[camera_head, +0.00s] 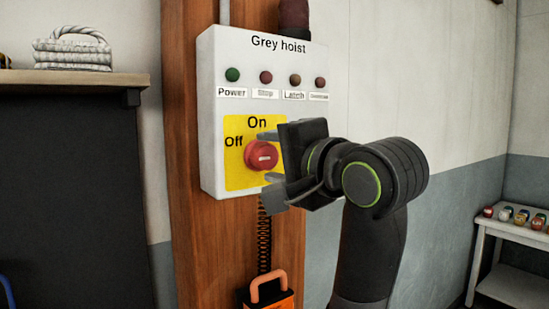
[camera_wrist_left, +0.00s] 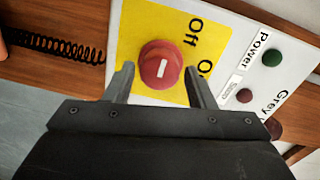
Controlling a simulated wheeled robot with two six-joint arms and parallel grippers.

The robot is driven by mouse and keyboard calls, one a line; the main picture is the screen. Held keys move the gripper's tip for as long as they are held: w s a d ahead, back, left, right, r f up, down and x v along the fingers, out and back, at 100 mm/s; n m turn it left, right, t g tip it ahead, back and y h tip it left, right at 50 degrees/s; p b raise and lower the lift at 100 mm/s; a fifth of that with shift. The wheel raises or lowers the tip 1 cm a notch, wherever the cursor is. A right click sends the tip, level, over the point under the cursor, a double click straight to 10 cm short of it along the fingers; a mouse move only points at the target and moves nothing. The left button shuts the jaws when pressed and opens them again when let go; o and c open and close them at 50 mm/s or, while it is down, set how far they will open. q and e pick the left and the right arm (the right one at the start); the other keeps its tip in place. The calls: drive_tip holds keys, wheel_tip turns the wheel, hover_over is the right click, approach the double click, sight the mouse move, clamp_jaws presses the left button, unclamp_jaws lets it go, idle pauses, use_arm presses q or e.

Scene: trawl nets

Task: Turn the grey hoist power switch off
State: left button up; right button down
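The grey hoist panel (camera_head: 213,110) is a white box on a wooden post. Its red round power switch (camera_head: 262,155) sits on a yellow plate, with "On" above and "Off" at upper left. The white bar on the switch lies roughly level in the head view; I cannot tell which end is the pointer. My left gripper (camera_head: 270,168) is open in front of the switch, one finger above and one below. In the left wrist view the switch (camera_wrist_left: 160,68) shows between and just beyond the fingertips (camera_wrist_left: 162,83). Contact cannot be told. My right gripper is not in view.
A green power lamp (camera_head: 232,75) and several darker lamps sit above the plate. An orange padlock-like device (camera_head: 268,292) hangs below on a coiled cord (camera_head: 264,240). A shelf with rope (camera_head: 72,50) is left; a white table (camera_head: 515,285) with small items is right.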

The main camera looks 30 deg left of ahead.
use_arm(q)
drive_tip(key=shift+o, duration=0.7)
drive_tip(key=shift+s+d+f+b, duration=0.15)
drive_tip(key=shift+d+b, duration=0.15)
drive_tip(key=shift+d, duration=0.2)
drive_tip(key=b+v, duration=0.7)
drive_tip(key=v, duration=0.9)
drive_tip(key=shift+s+d, duration=0.1)
drive_tip(key=shift+d, duration=0.1)
